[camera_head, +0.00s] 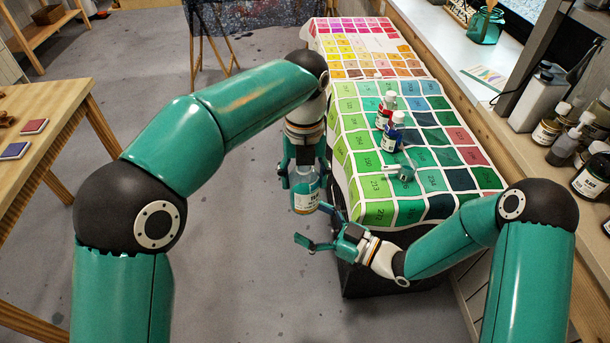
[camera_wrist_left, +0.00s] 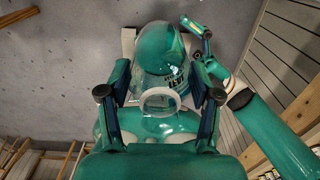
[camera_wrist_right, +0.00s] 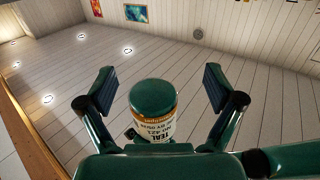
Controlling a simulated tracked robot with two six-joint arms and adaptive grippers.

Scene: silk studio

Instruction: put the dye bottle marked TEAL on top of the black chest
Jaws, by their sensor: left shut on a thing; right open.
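A clear dye bottle (camera_head: 305,190) with a pale label and teal colour low in it hangs in my left gripper (camera_head: 304,165), over the floor. In the left wrist view its glass (camera_wrist_left: 150,65) lies between the fingers.
Bottles crowd the right-hand shelf. A wooden table (camera_head: 60,120) stands left. Grey floor between is clear.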

